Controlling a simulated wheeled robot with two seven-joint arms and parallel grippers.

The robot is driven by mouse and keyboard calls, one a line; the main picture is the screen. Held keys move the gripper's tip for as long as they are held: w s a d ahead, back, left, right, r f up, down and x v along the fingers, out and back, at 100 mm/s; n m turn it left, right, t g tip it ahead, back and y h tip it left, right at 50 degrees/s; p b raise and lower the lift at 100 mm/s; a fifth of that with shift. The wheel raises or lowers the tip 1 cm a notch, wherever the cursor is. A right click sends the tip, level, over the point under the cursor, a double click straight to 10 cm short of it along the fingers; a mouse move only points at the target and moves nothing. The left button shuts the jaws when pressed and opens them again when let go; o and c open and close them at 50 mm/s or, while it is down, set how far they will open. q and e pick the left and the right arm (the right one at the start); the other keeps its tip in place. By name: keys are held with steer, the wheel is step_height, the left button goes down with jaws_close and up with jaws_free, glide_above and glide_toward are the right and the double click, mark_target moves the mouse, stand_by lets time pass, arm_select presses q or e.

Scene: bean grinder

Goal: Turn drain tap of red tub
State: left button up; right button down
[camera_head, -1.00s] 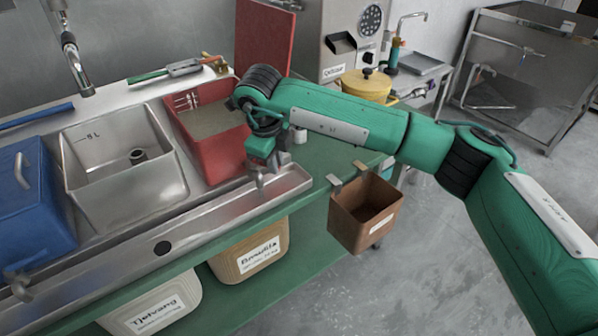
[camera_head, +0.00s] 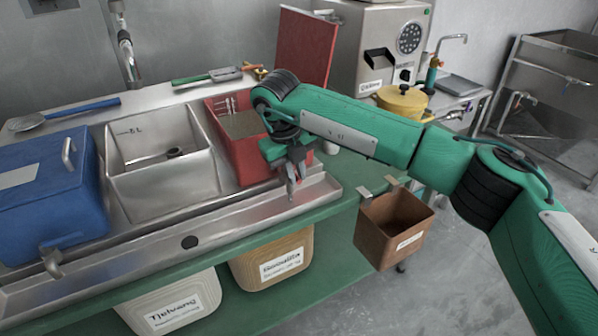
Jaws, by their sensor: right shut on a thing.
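The red tub (camera_head: 247,168) sits in the metal trough, holding grey-brown contents near its rim. Its red lid (camera_head: 305,48) stands upright behind it. My right gripper (camera_head: 292,186) points down at the tub's front right corner, just above the trough. It is shut on the drain tap at the tub's front, which the gripper and wrist almost wholly hide. The tap's angle cannot be told. My left gripper is not in view.
A steel sink tub (camera_head: 180,195) and a closed blue tub (camera_head: 45,200) stand left of the red tub. A brown bin (camera_head: 390,235) hangs at the green bench's right end. Labelled beige bins (camera_head: 275,262) sit below. A yellow pot (camera_head: 402,102) stands behind my right arm.

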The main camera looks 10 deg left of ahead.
stand_by(0.3)
steer(key=c, duration=1.5)
jaws_free()
steer(key=shift+a, duration=0.1)
steer(key=shift+o, duration=0.2)
steer(key=shift+r, duration=0.1)
step_height(320, 180, up, 13)
steer(key=s+a, duration=0.1)
steer(key=a, duration=0.1)
steer(key=shift+s+r, duration=0.2)
steer(key=shift+s, duration=0.15)
